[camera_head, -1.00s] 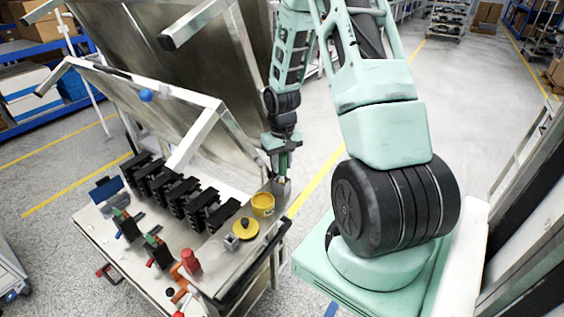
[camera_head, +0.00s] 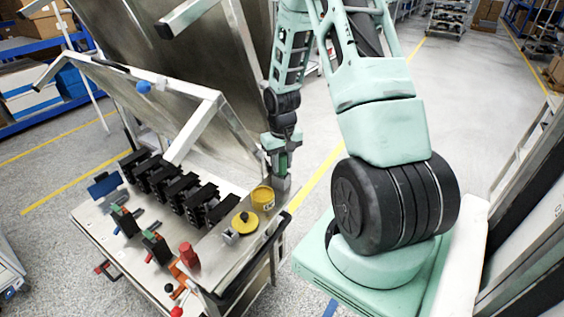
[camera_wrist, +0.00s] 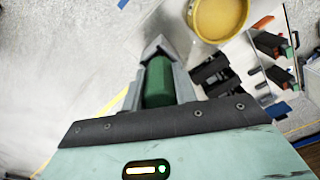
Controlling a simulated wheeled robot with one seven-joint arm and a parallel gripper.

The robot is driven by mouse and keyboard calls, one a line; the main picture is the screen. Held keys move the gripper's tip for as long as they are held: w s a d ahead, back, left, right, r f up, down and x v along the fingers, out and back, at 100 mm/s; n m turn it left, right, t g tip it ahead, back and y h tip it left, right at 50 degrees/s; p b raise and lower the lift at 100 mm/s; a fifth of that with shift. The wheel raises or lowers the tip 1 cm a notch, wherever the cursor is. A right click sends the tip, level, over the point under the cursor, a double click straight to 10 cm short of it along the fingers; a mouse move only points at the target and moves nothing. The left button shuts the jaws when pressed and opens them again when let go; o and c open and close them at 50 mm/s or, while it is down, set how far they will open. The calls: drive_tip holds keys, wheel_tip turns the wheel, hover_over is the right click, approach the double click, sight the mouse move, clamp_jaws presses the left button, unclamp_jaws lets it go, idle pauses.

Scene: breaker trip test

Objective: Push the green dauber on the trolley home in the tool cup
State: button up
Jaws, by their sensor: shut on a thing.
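A small grey holder, seemingly the tool cup (camera_head: 281,184), stands directly below my gripper, beside the yellow tin. The dauber's lower end is hidden, so I cannot tell how deep it sits in the cup.
An open yellow tin (camera_head: 262,195) stands close to my gripper; its yellow lid (camera_head: 245,223) lies nearby. Black breakers (camera_head: 180,190) line the trolley, with a red object (camera_head: 189,256) at the front. A metal frame panel (camera_head: 175,100) rises behind.

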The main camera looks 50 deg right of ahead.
drive_tip(key=o, duration=1.1)
drive_tip(key=shift+c, duration=0.2)
drive_tip(key=shift+r, duration=0.1)
wheel_tip(320, 180, up, 17)
drive_tip(key=b, duration=0.3)
drive_tip(key=shift+r, duration=0.15)
drive_tip(key=s+a+f+n+b, duration=0.1)
drive_tip(key=a+f+n+b, duration=0.15)
drive_tip(key=a, duration=1.05)
drive_tip(key=a+f+n+b, duration=0.1)
drive_tip(key=a+n, duration=0.3)
drive_tip(key=a, duration=0.9)
drive_tip(key=s+a+f+n+b, duration=0.1)
drive_tip(key=s+a+f+n, duration=0.1)
drive_tip(key=s+a, duration=0.5)
drive_tip(key=s+a+f+n+b, duration=0.2)
drive_tip(key=s+a+n, duration=0.2)
drive_tip(key=s+a, duration=0.3)
drive_tip(key=shift+s+a+f+y, duration=0.3)
drive_tip(key=shift+s, duration=0.65)
